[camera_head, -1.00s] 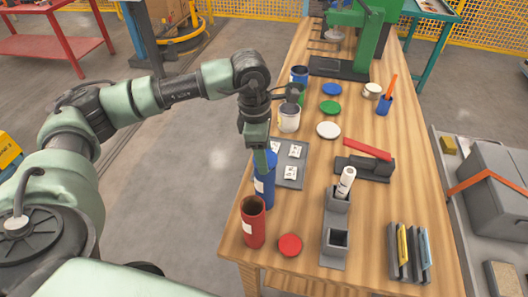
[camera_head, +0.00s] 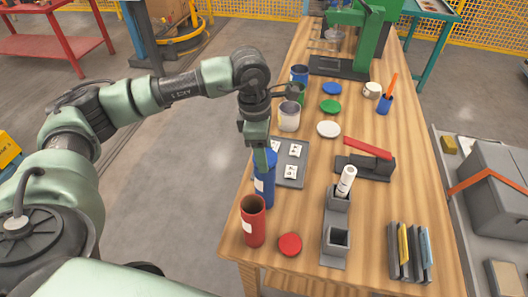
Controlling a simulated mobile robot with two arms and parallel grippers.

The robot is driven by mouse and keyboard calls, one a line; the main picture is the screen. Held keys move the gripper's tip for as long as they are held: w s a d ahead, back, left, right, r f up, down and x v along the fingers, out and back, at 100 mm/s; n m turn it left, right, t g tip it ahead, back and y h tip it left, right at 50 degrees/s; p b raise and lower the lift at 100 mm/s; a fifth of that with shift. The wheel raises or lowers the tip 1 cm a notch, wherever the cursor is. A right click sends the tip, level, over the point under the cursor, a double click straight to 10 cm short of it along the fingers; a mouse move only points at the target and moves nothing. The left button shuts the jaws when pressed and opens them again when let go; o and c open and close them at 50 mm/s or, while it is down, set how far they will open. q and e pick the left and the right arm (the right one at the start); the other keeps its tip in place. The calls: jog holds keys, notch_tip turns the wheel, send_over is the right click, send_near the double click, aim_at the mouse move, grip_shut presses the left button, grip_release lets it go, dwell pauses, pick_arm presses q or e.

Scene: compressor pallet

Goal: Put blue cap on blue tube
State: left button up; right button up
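The blue tube (camera_head: 265,190) stands upright near the left edge of the wooden table, with a white label on its side. My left gripper (camera_head: 262,160) points down at the tube's top and hides much of its rim. I cannot tell whether its fingers are open or shut, or whether a blue cap is between them or on the tube. A flat blue disc (camera_head: 332,88) lies farther back, beside a blue can (camera_head: 299,74). My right gripper is not in view.
An open red tube (camera_head: 253,222) stands in front of the blue tube, with a red cap (camera_head: 290,244) beside it. A grey tray (camera_head: 290,180) lies behind the blue tube. A grey holder (camera_head: 333,240) and a stapler-like tool (camera_head: 365,160) stand to the right.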

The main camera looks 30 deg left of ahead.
pick_arm(q)
jog(key=shift+f+b, duration=0.55)
jog(key=shift+b, duration=0.65)
dwell(1.5)
jog(key=o, duration=1.8)
jog(key=shift+r, duration=0.1)
jog(key=shift+r+p, duration=1.8)
jog(key=shift+r, duration=1.65)
